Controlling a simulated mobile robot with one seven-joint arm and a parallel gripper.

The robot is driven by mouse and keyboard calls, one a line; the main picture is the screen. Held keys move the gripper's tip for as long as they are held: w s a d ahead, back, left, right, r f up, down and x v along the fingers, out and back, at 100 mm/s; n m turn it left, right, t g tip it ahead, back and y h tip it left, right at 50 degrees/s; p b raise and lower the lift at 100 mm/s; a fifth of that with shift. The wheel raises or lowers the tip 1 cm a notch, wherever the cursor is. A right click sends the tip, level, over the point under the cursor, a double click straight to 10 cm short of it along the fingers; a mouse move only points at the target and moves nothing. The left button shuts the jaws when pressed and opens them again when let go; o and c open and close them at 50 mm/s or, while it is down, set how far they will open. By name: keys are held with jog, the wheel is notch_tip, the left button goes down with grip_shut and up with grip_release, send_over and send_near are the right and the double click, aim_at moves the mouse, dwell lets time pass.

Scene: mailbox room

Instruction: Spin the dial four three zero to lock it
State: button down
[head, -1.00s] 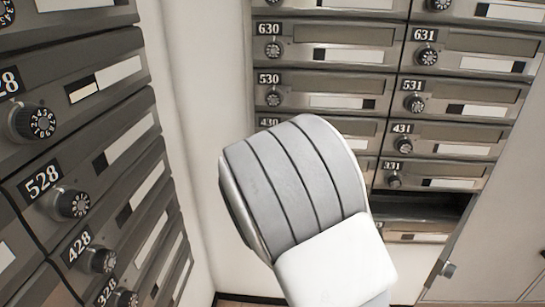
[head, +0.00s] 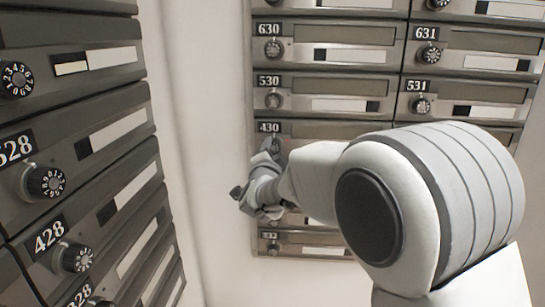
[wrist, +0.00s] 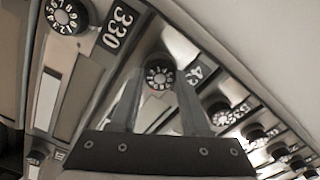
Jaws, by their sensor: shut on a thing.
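The 430 mailbox, with its number plate (head: 269,127), is in the left column of the back wall in the head view. My gripper (head: 268,152) is in front of it, just below the plate, and hides its dial there. In the wrist view the round black dial (wrist: 159,76) with white numerals sits between the two fingertips of my gripper (wrist: 160,84), beside a partly hidden plate starting 43. The fingers are shut on this dial. Which numeral is at its mark is too small to tell.
Dials 530 (head: 274,100) and 630 (head: 274,48) are above on the same column. The 330 dial (wrist: 67,16) is beside my gripper in the wrist view. A side bank of mailboxes (head: 85,205) stands left, with a bare wall strip (head: 200,120) between.

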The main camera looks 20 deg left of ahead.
jog(key=m, duration=1.1)
jog(key=shift+m, duration=0.3)
jog(key=shift+a+r, duration=0.1)
dwell(0.3)
jog(key=shift+c, duration=1.9)
grip_release()
jog(key=shift+s, duration=0.15)
jog(key=p+v, duration=0.2)
jog(key=v, duration=1.5)
jog(key=shift+d, duration=0.2)
